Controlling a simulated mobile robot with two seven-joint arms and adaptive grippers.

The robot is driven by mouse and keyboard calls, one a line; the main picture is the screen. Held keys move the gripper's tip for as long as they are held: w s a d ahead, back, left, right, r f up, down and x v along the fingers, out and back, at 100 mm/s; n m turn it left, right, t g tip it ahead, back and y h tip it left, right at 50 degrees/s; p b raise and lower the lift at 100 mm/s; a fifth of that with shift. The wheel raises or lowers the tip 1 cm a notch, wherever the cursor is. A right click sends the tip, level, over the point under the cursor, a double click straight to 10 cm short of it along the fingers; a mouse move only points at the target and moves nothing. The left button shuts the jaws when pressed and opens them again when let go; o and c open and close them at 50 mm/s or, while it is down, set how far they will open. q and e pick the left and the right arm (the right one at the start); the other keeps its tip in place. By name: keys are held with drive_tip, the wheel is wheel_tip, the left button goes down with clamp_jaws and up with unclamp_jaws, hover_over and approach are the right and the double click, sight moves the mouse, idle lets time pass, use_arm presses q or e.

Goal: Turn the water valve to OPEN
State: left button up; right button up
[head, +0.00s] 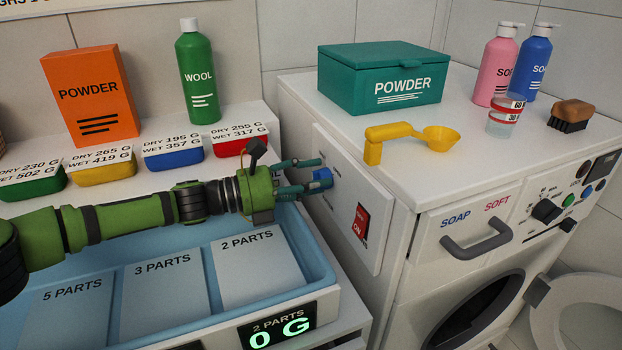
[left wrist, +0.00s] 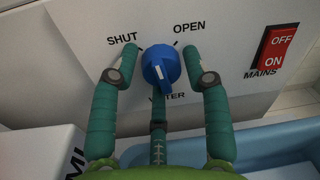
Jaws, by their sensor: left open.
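The water valve is a blue round knob (head: 323,178) on the white side panel of the washing machine unit. In the left wrist view the knob (left wrist: 161,66) sits below the words SHUT, at upper left, and OPEN, at upper right. Its ridge with a white mark tilts slightly from upper left to lower right. My left gripper (head: 307,174) is open, with two fingers either side of the knob and a third below it. In the wrist view its fingertips (left wrist: 160,58) flank the knob; contact cannot be told. The lower finger partly hides the WATER label. My right gripper is not in view.
A red mains switch (head: 361,222), also in the wrist view (left wrist: 277,50), is right of the knob. A blue tray (head: 190,240) lies below my left arm. A teal powder box (head: 384,76) and yellow scoop (head: 412,135) stand on the machine top.

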use_arm(q)
drive_tip(key=shift+c, duration=0.4)
drive_tip(key=c, duration=0.7)
drive_tip(key=shift+c, duration=0.4)
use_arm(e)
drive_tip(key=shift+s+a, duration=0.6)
use_arm(q)
drive_tip(key=shift+r, duration=0.15)
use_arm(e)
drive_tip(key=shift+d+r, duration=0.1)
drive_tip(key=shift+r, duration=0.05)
use_arm(q)
drive_tip(key=shift+r+m+y+p, duration=0.15)
drive_tip(key=shift+m+p, duration=0.7)
drive_tip(key=shift+m, duration=1.75)
drive_tip(key=shift+r+m+y+p, duration=0.2)
drive_tip(key=shift+m+p, duration=0.6)
drive_tip(key=shift+m, duration=1.8)
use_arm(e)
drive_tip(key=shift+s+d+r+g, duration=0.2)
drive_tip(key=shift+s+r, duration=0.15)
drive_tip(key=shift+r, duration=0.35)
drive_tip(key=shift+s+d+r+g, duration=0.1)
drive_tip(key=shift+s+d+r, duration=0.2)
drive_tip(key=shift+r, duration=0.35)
use_arm(q)
drive_tip(key=shift+f, duration=0.15)
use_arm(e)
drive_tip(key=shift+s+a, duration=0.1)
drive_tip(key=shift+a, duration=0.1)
